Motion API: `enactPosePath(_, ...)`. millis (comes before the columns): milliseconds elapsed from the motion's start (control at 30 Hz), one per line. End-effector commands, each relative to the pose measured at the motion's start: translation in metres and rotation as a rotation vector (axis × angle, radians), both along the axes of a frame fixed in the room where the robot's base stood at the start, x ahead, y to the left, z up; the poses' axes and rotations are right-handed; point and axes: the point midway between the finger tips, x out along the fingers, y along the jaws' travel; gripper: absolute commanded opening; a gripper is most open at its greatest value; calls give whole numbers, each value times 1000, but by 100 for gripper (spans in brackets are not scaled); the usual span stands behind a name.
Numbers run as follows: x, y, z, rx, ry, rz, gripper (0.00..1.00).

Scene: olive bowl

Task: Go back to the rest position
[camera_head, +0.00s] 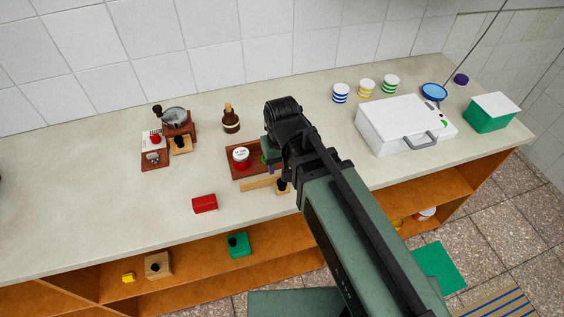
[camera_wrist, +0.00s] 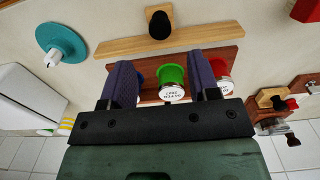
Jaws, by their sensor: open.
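My gripper (camera_wrist: 160,62) is open in the wrist view, its two purple-grey fingers spread apart. Between and just beyond them is a green jar (camera_wrist: 172,75) with a white label, on a reddish-brown tray (camera_wrist: 148,95). A blue jar is partly hidden by the left finger, and a red jar (camera_wrist: 221,67) is beside the right finger. I cannot tell whether the fingers touch anything. In the head view my arm reaches over the counter to the right end of the tray (camera_head: 233,169); the gripper there is mostly hidden by my wrist.
A light wooden bar with a black knob (camera_head: 256,184) lies before the tray. A red block (camera_head: 204,203) is at the front left, a coffee grinder (camera_head: 176,117) farther back. A white case (camera_head: 400,125) and striped cups (camera_head: 366,88) stand right.

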Motion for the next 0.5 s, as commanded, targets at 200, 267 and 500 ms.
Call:
enactPosePath(200, 0, 0, 22, 0, 0, 0, 56)
enactPosePath(267, 0, 0, 20, 0, 0, 0, 56)
enactPosePath(500, -11, -22, 18, -1, 0, 4, 56)
